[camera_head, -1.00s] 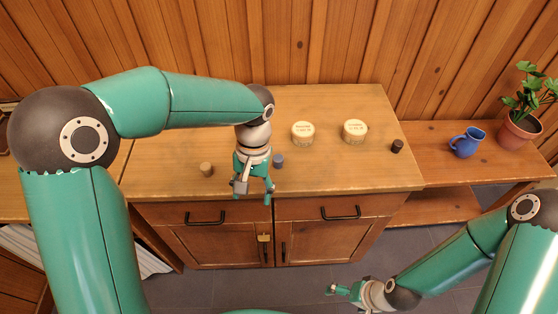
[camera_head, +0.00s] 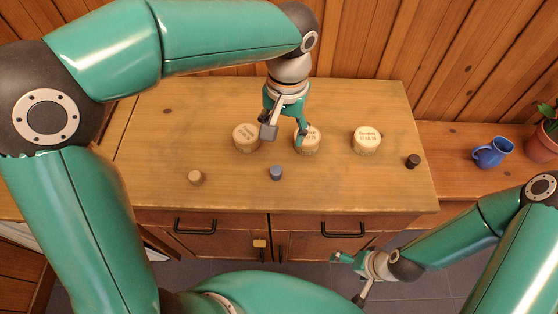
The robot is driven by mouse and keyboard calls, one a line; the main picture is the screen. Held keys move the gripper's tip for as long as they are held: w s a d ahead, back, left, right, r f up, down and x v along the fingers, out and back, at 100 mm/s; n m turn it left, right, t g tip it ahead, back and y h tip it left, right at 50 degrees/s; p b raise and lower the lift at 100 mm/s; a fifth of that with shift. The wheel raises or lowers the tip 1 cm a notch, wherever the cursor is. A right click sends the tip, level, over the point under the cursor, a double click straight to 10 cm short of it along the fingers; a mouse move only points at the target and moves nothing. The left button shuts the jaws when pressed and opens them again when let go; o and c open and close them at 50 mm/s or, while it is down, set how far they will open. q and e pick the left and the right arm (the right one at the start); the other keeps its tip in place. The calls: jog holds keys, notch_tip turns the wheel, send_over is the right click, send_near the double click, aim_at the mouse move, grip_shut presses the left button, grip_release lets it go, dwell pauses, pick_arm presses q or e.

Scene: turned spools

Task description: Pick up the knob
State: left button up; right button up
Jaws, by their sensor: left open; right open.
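Several small turned pieces stand on the wooden cabinet top; I cannot tell for sure which is the knob. A tan one (camera_head: 195,178) is at the front left, a blue-grey one (camera_head: 276,173) near the front middle, and a dark brown one (camera_head: 413,161) at the right edge. My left gripper (camera_head: 284,135) is open and empty, pointing down behind the blue-grey piece. One finger partly hides the middle round labelled container (camera_head: 308,147); the other is beside the left one (camera_head: 246,138). My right gripper (camera_head: 347,279) is open and empty, low in front of the cabinet.
A third labelled container (camera_head: 367,141) stands at the back right of the cabinet top (camera_head: 340,190). A blue jug (camera_head: 492,152) and a potted plant (camera_head: 545,141) stand on the lower shelf at right. The front strip of the top is mostly clear.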

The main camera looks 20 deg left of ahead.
pick_arm(q)
send_near(277, 168)
notch_tip(277, 168, down, 5)
jog(key=shift+d+f, duration=0.15)
jog(key=shift+d, duration=0.05)
jog(key=shift+a+f+p, duration=0.2)
jog(key=shift+f+p, duration=0.05)
jog(key=shift+f, duration=1.05)
jog(key=shift+a+f+p, duration=0.15)
jog(key=shift+f+p, duration=0.1)
jog(key=shift+f, duration=1.1)
jog(key=c, duration=0.9)
